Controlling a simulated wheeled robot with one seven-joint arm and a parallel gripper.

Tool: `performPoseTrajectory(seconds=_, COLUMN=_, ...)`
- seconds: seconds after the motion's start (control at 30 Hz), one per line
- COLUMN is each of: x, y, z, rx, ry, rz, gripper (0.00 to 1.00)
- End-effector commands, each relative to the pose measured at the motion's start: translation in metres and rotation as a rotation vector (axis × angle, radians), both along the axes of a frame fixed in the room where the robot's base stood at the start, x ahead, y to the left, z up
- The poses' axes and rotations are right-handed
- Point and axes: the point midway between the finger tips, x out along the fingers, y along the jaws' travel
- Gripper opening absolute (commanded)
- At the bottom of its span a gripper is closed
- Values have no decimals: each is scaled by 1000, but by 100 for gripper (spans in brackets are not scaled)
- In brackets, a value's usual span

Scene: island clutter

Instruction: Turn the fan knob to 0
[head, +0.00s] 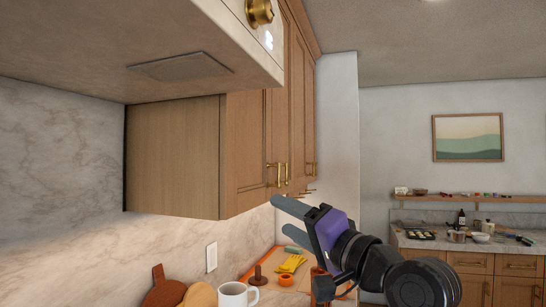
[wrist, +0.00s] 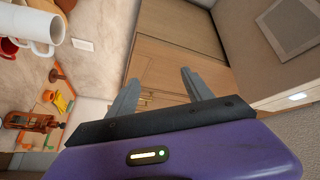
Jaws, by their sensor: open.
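The fan knob (head: 260,12) is a round brass knob on the front face of the stone range hood (head: 245,57), at the top of the head view and partly cut off by the frame edge. A bright white marking sits just below it, too small to read. My gripper (head: 280,223) is well below the knob and to its right, apart from it. In the wrist view, my gripper (wrist: 160,76) has its two grey fingers spread with nothing between them. The knob is not visible there; the hood's underside (wrist: 272,55) shows at the right.
Wooden upper cabinets (head: 243,150) with brass handles stand beside the hood, behind my gripper. A far counter (head: 450,242) holds clutter. The air below the hood is clear.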

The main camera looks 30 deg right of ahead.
Motion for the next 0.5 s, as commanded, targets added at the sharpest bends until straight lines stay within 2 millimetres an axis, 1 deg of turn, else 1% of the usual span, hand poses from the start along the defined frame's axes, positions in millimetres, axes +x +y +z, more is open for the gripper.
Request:
performPoseTrajectory(seconds=0.03, x=-4, y=0, z=31, rx=3, ry=-20, rz=15, gripper=59)
performPoseTrajectory(seconds=0.07, x=-6, y=1, z=45, rx=6, ry=-25, rz=28, gripper=59)
performPoseTrajectory(seconds=0.1, x=-9, y=1, z=64, rx=8, ry=-31, rz=41, gripper=59)
performPoseTrajectory(seconds=0.17, x=-16, y=3, z=92, rx=13, ry=-40, rz=64, gripper=59)
performPoseTrajectory(seconds=0.2, x=-22, y=4, z=111, rx=12, ry=-46, rz=77, gripper=59)
performPoseTrajectory(seconds=0.27, x=-31, y=7, z=138, rx=11, ry=-54, rz=99, gripper=59)
performPoseTrajectory(seconds=0.3, x=-38, y=9, z=156, rx=9, ry=-59, rz=112, gripper=59)
performPoseTrajectory(seconds=0.37, x=-51, y=12, z=182, rx=4, ry=-65, rz=133, gripper=59)
performPoseTrajectory(seconds=0.4, x=-60, y=14, z=199, rx=-2, ry=-70, rz=144, gripper=59)
performPoseTrajectory(seconds=0.5, x=-84, y=21, z=239, rx=-15, ry=-77, rz=173, gripper=59)
